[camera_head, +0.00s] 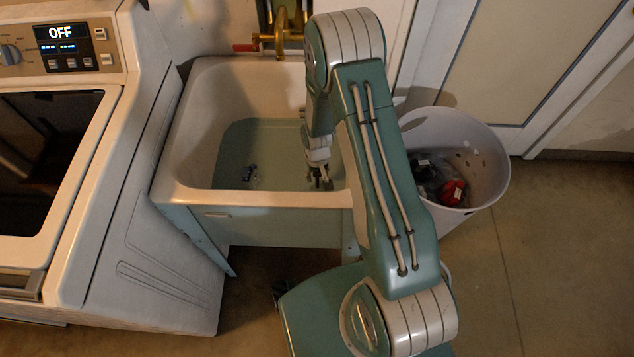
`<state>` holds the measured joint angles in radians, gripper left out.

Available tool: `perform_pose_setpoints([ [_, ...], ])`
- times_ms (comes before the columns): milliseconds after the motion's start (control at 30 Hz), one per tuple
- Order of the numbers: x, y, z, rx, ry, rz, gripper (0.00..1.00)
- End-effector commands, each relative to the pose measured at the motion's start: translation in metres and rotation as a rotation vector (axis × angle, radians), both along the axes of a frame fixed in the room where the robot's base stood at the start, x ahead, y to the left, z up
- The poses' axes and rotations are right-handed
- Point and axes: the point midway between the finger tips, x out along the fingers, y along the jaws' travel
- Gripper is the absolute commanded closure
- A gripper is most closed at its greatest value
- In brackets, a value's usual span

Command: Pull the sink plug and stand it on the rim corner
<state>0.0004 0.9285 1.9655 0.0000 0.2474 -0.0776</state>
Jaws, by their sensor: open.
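The utility sink (176,150) is a pale basin with greenish water or a green floor (240,143) inside. A small dark object, perhaps the plug (249,173), sits low in the basin left of its middle. It is too small to make out clearly. My gripper (321,183) hangs down over the front right part of the sink, to the right of that object and apart from it. It is open, and nothing shows between its fingers. My arm hides much of the sink's right side, including its right rim corners. The front left rim corner (163,192) is bare.
A brass faucet (280,35) with a red handle is at the sink's back. A white washing machine (150,240) stands close against the left. A white basket (480,160) with dark and red items stands at the right, behind my arm. Open floor lies further right.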

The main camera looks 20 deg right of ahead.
Motion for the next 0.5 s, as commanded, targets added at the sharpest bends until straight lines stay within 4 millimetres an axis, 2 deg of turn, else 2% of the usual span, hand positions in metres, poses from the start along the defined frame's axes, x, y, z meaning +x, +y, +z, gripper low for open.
perform_pose_setpoints([
  [100, 0.0000, 0.0002, -0.0070, 0.000, 0.000, 0.000, 0.43],
  [300, 0.0002, 0.0002, -0.0070, 0.000, -0.001, 0.000, 0.43],
  [333, 0.0003, 0.0002, -0.0070, 0.000, -0.001, 0.000, 0.52],
  [433, 0.0002, 0.0002, -0.0069, 0.000, -0.001, 0.000, 0.96],
  [500, 0.0002, 0.0002, -0.0069, 0.000, 0.000, 0.001, 1.00],
])
